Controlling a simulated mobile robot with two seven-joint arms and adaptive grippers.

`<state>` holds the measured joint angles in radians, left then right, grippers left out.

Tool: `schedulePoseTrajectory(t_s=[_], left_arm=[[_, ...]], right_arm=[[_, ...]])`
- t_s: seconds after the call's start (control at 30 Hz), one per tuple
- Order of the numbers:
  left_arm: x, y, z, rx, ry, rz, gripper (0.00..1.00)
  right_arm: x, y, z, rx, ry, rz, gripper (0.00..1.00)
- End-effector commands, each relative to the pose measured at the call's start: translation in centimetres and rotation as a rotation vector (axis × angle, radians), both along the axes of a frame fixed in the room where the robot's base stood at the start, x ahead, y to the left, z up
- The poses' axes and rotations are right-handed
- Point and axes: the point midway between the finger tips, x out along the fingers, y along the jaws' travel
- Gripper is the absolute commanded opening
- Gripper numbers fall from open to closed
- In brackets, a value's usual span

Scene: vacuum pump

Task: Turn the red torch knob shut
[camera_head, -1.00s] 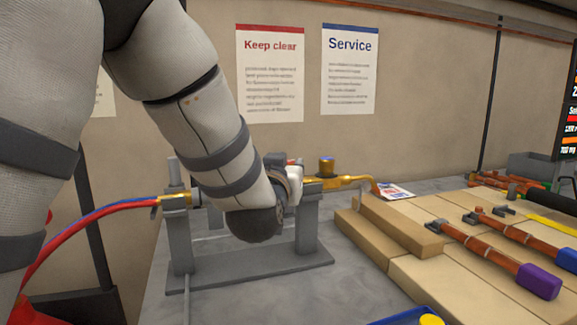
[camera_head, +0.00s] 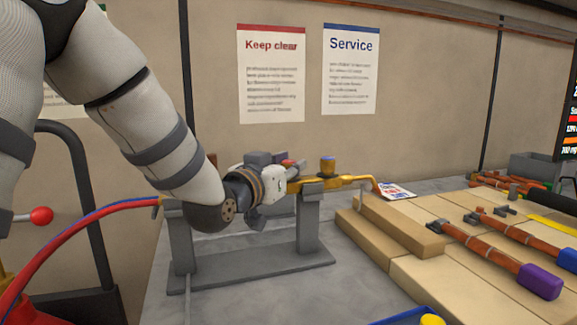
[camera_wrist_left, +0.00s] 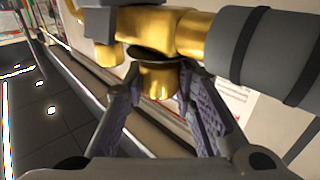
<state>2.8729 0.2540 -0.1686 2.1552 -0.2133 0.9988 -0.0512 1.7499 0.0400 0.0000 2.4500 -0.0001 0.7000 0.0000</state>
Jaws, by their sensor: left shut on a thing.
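The brass torch (camera_head: 350,181) rests across a grey stand with two posts. A small red part of the red torch knob (camera_head: 288,162) shows at the gripper; the rest is hidden behind the gripper. In the left wrist view, the two fingers of my left gripper (camera_wrist_left: 160,98) are closed in on a brass knob body (camera_wrist_left: 159,80) below the torch's brass pipe (camera_wrist_left: 178,32). Its red part cannot be seen there. My right gripper is not in view.
The grey stand (camera_head: 250,268) sits on the grey bench. Red and blue hoses (camera_head: 85,228) run off left. Wooden blocks (camera_head: 400,232) and copper-coloured tools (camera_head: 485,248) lie to the right. Bare bench lies in front of the stand. A wall with two posters stands behind.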

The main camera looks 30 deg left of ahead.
Motion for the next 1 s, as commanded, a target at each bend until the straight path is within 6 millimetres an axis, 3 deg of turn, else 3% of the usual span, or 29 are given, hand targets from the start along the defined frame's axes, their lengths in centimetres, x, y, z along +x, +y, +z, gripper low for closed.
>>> schedulePoseTrajectory(t_s=[0.1, 0.13, 0.2, 0.53, 0.8, 1.0], left_arm=[[0.0, 0.1, 0.0, 0.0, -0.001, 0.002, 0.0], [0.0, 0.1, 0.0, 0.0, -0.002, 0.002, 0.31], [0.0, 0.1, 0.0, 0.0, -0.002, 0.002, 0.46], [-0.3, 0.0, 0.0, 0.0, -0.001, 0.001, 0.46], [-5.1, -0.4, 0.1, 0.011, 0.001, 0.001, 0.46], [-7.2, -0.5, 0.0, 0.004, -0.001, 0.002, 0.46]], right_arm=[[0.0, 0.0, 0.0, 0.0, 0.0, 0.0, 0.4], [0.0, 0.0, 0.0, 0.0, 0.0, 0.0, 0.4], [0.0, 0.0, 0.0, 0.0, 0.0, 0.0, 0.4], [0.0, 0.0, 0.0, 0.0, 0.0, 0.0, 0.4], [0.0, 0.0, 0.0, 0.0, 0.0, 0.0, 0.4], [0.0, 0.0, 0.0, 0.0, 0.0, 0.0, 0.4]])
